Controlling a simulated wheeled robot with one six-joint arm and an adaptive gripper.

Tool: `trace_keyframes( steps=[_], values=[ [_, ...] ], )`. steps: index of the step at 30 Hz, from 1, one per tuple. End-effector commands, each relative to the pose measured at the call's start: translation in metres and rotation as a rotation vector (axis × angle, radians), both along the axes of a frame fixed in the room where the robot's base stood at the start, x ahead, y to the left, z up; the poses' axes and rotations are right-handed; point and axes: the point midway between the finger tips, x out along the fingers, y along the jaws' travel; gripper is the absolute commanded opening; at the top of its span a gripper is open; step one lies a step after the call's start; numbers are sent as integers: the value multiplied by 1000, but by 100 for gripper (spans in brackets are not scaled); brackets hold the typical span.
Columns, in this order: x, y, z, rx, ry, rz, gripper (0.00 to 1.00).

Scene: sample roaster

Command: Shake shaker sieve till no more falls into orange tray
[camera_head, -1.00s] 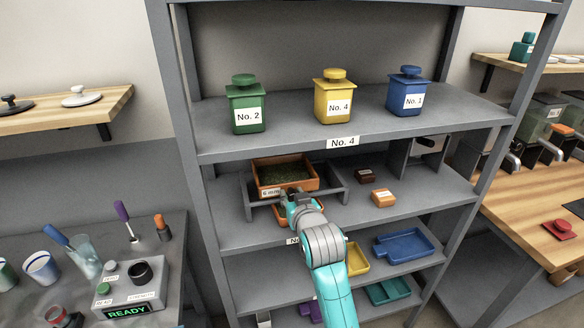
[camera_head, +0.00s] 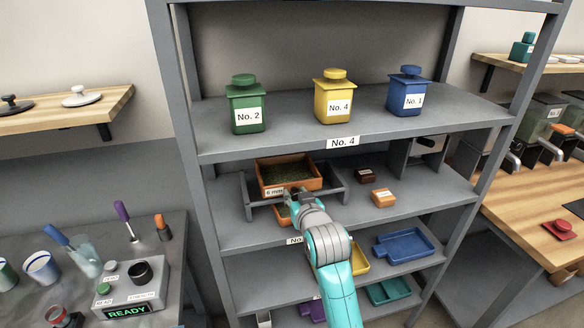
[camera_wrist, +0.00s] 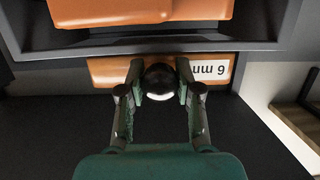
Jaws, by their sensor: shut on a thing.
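The shaker sieve (camera_head: 309,187) is an orange box with green beans in it, marked 6 mm on its front. It sits in a grey frame on the middle shelf. My gripper (camera_wrist: 158,88) is shut on the dark round knob (camera_wrist: 160,76) at the sieve's front; the sieve's orange front (camera_wrist: 105,70) also shows in the wrist view. An orange surface, likely the tray (camera_wrist: 140,10), shows at the wrist view's top edge. Whether beans are falling cannot be seen.
The grey frame (camera_head: 250,197) borders the sieve closely. A small dark block (camera_head: 366,175) and an orange block (camera_head: 383,197) lie to its right. Green (camera_head: 247,105), yellow (camera_head: 334,97) and blue (camera_head: 408,92) canisters stand on the shelf above. Blue (camera_head: 405,247) and teal trays lie lower.

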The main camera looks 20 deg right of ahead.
Motion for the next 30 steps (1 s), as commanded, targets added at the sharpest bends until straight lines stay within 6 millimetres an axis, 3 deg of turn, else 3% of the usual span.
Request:
trace_keyframes(
  steps=[3, 14, 30],
  values=[
    [0, 11, -1, 0, 2, 1, 0],
    [0, 12, -1, 0, 1, -1, 0],
    [0, -16, -1, 1, 1, -1, 0]
  ],
)
